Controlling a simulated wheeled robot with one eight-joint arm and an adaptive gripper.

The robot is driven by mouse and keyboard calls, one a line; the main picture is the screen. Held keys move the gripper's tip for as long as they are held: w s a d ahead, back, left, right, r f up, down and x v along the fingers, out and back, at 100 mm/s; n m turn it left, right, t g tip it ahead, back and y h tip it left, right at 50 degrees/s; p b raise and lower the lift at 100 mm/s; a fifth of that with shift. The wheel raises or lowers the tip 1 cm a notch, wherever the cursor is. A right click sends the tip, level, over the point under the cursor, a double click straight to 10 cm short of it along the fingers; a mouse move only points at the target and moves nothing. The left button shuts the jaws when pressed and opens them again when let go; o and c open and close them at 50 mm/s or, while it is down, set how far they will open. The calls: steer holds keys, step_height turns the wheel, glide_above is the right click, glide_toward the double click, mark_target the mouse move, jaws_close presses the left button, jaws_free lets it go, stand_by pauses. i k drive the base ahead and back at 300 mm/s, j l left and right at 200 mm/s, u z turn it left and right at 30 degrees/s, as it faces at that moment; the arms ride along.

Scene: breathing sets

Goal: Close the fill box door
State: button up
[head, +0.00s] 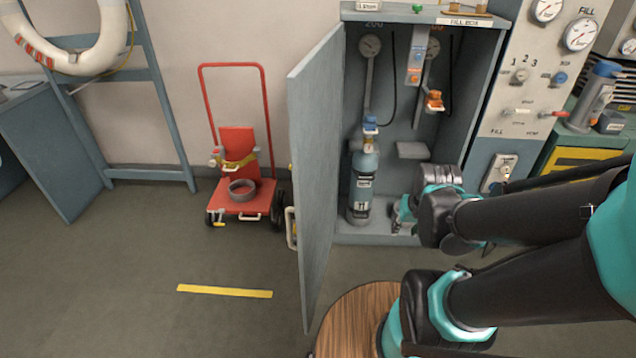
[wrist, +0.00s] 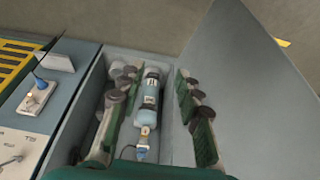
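The grey fill box door (head: 316,170) stands wide open, swung out from the left side of the fill box (head: 480,100). A pale handle (head: 291,228) shows on the door's outer side. In the wrist view the door (wrist: 245,85) rises on the right, beyond my right finger. My gripper (head: 402,213) is in front of the box opening, right of the door, partly hidden by my arm. The wrist view shows the gripper (wrist: 155,80) open, its fingers apart with nothing held. Contact with the door cannot be seen.
A blue cylinder (head: 364,180) stands inside the box, with gauges and valves above it. A round wooden top (head: 352,318) is below the door. A red cart (head: 243,195) stands left of the door. A control panel (head: 530,90) is right of the box.

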mark_target(313, 86)
steer(key=j+z, duration=0.15)
steer(key=j, duration=0.45)
steer(key=k+j+z, duration=0.15)
steer(key=j, duration=0.4)
steer(key=j+z, duration=0.1)
steer(key=j, duration=0.5)
steer(key=k+j+z, duration=0.1)
steer(key=k+j, duration=0.15)
steer(key=k+j+z, duration=0.1)
steer(key=k, duration=0.25)
steer(key=j, duration=0.1)
